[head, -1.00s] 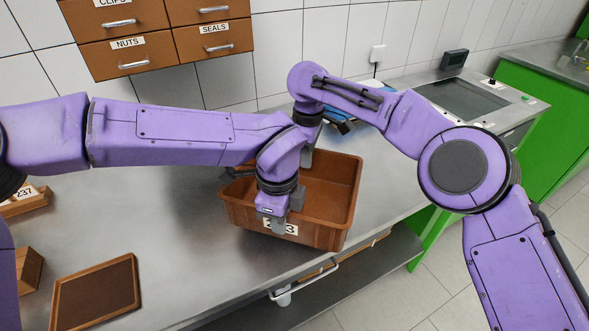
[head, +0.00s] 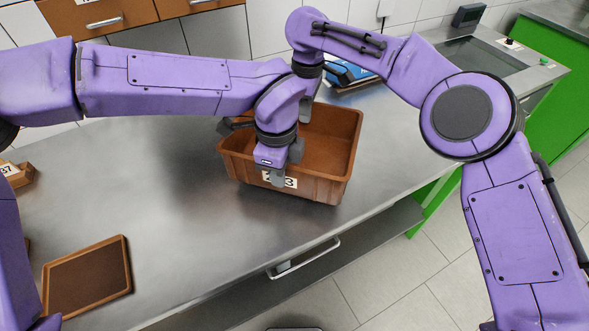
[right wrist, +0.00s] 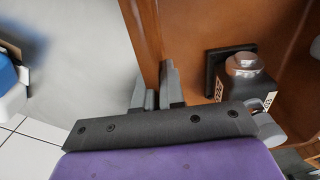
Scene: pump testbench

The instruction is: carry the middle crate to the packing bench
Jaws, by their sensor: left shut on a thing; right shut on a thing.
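A brown open crate (head: 325,188) is at the far right part of the steel table; I cannot tell whether its base touches the top. Its white number label is partly covered by my left gripper (head: 278,168), which is shut on the near wall. My right gripper (head: 305,110) is at the far wall, mostly hidden behind the left wrist. In the right wrist view, the right gripper's fingers (right wrist: 157,95) are shut on the crate wall, and a small dark item (right wrist: 245,85) with a rounded brownish top and label is inside.
A shallow brown tray (head: 87,278) lies at the table's front left. A blue item (head: 348,74) lies behind the crate. A green-sided bench (head: 545,85) with a sunken panel stands at the right. The table's middle is clear.

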